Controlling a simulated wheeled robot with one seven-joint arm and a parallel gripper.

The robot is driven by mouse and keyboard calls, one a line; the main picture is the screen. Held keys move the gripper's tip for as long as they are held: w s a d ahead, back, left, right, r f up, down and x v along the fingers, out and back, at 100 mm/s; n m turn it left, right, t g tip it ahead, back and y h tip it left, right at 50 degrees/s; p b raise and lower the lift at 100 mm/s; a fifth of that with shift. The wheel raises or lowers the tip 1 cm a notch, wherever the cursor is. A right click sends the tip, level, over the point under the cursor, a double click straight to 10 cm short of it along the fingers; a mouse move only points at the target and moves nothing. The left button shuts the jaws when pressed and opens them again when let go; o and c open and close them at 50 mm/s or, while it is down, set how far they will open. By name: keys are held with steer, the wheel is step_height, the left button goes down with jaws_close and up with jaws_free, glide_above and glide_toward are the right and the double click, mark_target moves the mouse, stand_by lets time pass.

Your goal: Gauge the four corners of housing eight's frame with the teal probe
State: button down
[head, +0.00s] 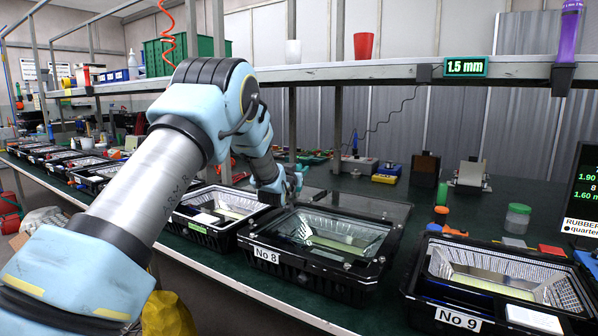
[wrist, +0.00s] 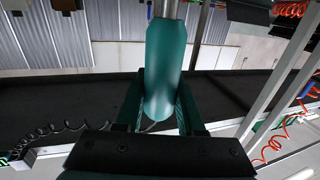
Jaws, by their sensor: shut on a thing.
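Housing eight (head: 318,248), a black floodlight frame labelled "No 8" with a glass front and a bright reflector inside, sits on the bench at the centre of the head view. My gripper (wrist: 158,108) is shut on the teal probe (wrist: 168,55), whose thick rounded body lies between the two fingers in the wrist view. In the head view my arm reaches across to the far left corner of housing eight, where my gripper (head: 288,183) is small and partly hidden. I cannot tell whether the probe's tip touches the frame.
Housing nine (head: 505,280) stands to the right, and a row of more housings (head: 215,212) runs left. A shelf (head: 380,70) with a "1.5 mm" display (head: 466,67) crosses above the bench.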

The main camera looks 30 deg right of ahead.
steer(key=shift+f+b, duration=0.75)
stand_by(1.4)
step_height(320, 180, up, 6)
steer(key=p, duration=0.1)
steer(key=shift+r, duration=0.25)
stand_by(0.5)
